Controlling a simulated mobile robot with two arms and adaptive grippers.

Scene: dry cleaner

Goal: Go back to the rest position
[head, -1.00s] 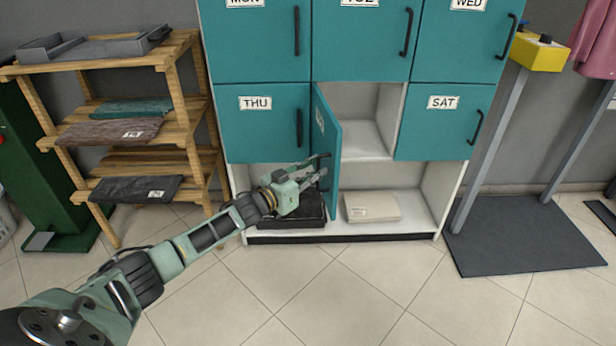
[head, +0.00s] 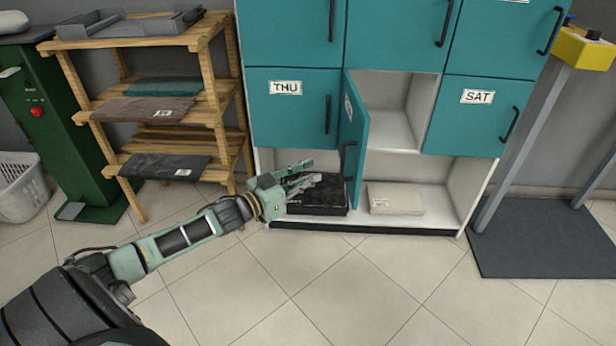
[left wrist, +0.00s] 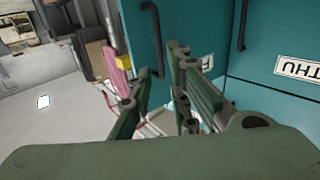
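My left gripper (head: 309,171) is in front of the lower left of the locker cabinet, to the left of an open teal door (head: 354,140). Its fingers are spread with nothing between them, and they also show apart in the left wrist view (left wrist: 158,70). The door stands swung out beside the THU door (head: 292,108), and its handle (head: 350,160) is clear of my fingers. The compartment (head: 390,125) behind the door looks empty. My right gripper is not in view.
A black folded item (head: 322,198) and a beige folded item (head: 396,199) lie on the cabinet's bottom shelf. A wooden rack (head: 205,100) with folded clothes stands to the left. A dark mat (head: 545,240) lies to the right. The tiled floor (head: 330,285) in front is clear.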

